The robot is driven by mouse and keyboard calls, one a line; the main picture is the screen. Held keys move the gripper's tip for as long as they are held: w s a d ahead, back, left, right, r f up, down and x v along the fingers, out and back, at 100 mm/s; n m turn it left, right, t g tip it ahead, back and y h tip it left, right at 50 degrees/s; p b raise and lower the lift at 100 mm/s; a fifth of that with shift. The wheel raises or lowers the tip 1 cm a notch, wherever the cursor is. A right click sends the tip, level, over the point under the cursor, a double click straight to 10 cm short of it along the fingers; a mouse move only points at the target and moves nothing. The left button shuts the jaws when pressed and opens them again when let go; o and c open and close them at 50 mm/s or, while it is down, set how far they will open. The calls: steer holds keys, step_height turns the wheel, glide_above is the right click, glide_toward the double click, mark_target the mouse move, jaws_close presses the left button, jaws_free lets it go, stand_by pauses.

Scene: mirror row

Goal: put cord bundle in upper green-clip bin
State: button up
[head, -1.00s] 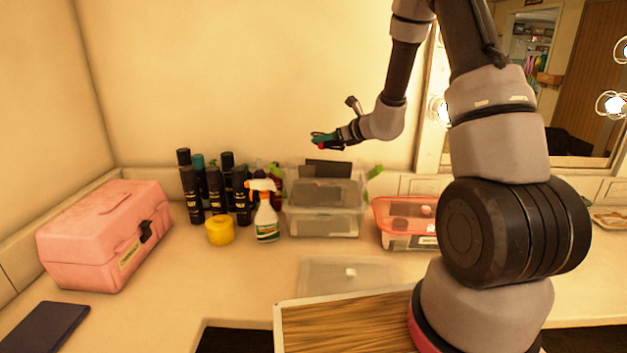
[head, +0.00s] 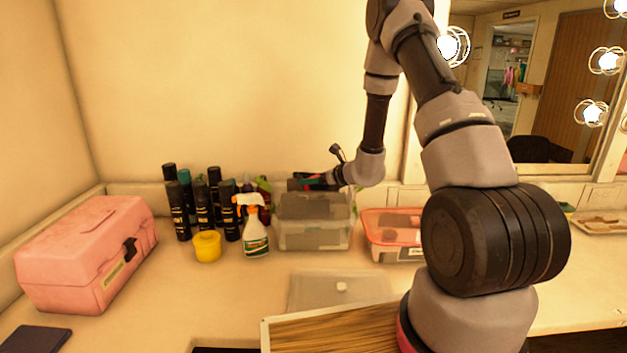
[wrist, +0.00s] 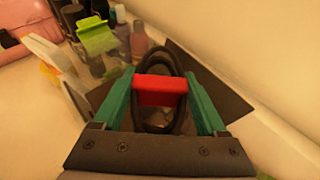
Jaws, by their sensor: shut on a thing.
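The cord bundle (wrist: 160,92) is a black loop with a red band, held between the teal fingers of my gripper (wrist: 162,100) in the wrist view. In the head view my gripper (head: 308,182) is low over the clear upper bin (head: 314,208), close to its top. The bin has dark contents. A green clip (wrist: 97,37) shows at the bin's edge in the wrist view. Whether the cord is below the rim I cannot tell. In the head view the cord is too small to make out clearly.
Several dark bottles (head: 203,203), a yellow jar (head: 207,246) and a spray bottle (head: 254,228) stand left of the bin. A red-rimmed container (head: 392,235) stands to its right. A clear lid (head: 338,290) lies in front. A pink case (head: 85,255) is far left.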

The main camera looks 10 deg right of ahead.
steer(key=shift+f, duration=0.1)
steer(key=shift+s+f, duration=0.2)
steer(key=shift+f, duration=0.4)
steer(key=o, duration=1.5)
steer(key=shift+w+f, duration=0.1)
